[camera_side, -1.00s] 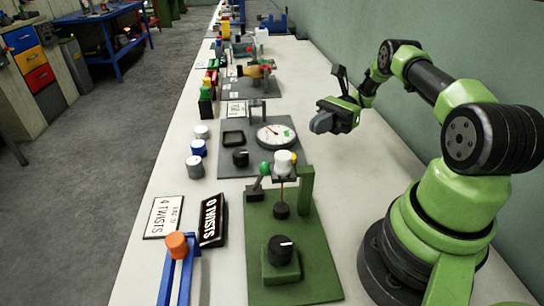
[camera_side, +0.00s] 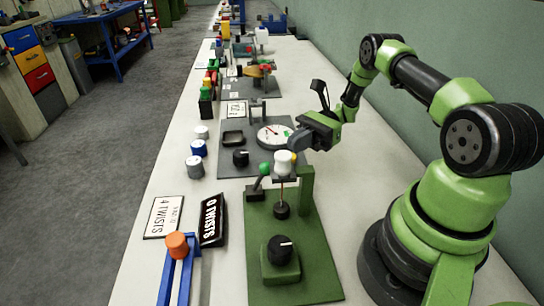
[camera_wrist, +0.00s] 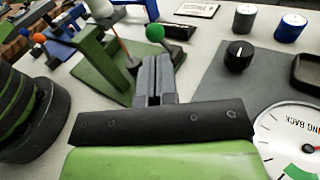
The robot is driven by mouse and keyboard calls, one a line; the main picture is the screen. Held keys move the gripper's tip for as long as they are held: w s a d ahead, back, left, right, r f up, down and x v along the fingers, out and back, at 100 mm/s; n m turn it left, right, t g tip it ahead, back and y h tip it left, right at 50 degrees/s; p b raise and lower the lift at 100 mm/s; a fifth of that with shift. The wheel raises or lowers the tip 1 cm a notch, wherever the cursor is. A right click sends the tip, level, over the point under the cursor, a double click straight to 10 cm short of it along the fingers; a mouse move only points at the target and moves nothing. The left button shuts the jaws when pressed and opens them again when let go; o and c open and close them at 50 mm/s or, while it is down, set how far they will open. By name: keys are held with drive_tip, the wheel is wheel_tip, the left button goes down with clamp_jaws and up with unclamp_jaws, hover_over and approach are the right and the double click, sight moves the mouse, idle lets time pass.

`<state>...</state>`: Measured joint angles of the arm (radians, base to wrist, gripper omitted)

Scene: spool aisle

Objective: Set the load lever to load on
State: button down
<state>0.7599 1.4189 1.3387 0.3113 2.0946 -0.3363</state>
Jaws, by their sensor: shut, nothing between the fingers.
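A lever with a green ball knob (camera_side: 265,169) stands on a dark base at the far left corner of a green plate (camera_side: 290,225). Its stem leans slightly right in the side view. My gripper (camera_side: 300,138) is shut and empty, above the gray plate's right edge, up and to the right of the knob and apart from it. In the wrist view the gripper's fingers (camera_wrist: 154,75) point towards the green knob (camera_wrist: 155,33), which shows just beyond their tips. Any lever marking is not readable.
A white-topped spindle with a red rod (camera_side: 283,163) and a green post (camera_side: 306,190) stand beside the lever. A round gauge (camera_side: 272,136) and small knob (camera_side: 240,158) sit on the gray plate (camera_side: 225,168). Bare table lies right.

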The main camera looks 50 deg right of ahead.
drive_tip(key=x, duration=0.7)
drive_tip(key=shift+a+f, duration=0.1)
drive_tip(key=shift+a, duration=0.15)
drive_tip(key=shift+w+a+r+m+g+h, duration=0.3)
drive_tip(key=shift+w+a+r+m+h, duration=0.1)
drive_tip(key=shift+h, duration=0.4)
drive_tip(key=shift+w+a+r+m+g+h, duration=0.2)
drive_tip(key=shift+w+a+m+g+h, duration=0.35)
drive_tip(key=shift+h, duration=0.45)
drive_tip(key=shift+r, duration=0.1)
drive_tip(key=shift+r, duration=0.7)
drive_tip(key=shift+d, duration=0.15)
